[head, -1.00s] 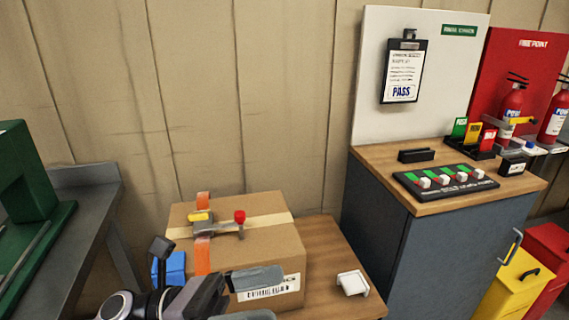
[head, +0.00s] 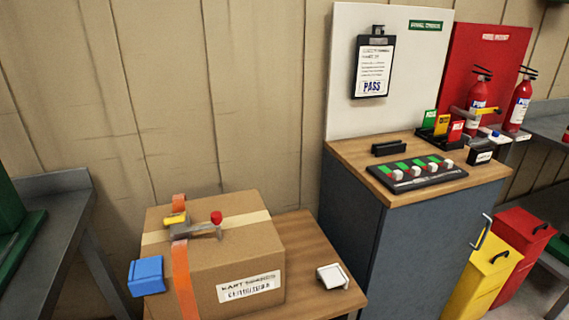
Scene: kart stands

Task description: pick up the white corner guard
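The white corner guard (head: 332,277) lies on the wooden table (head: 318,300), to the right of a cardboard box. It is a small white angled piece, and nothing touches it from above. Neither of my grippers shows in the head view now.
The cardboard box (head: 255,255) carries an orange strap with a tensioner (head: 190,228); a blue corner guard (head: 146,276) sits at its left front edge. A tall dark cabinet (head: 400,250) stands right of the table. A grey bench (head: 60,185) is at the left.

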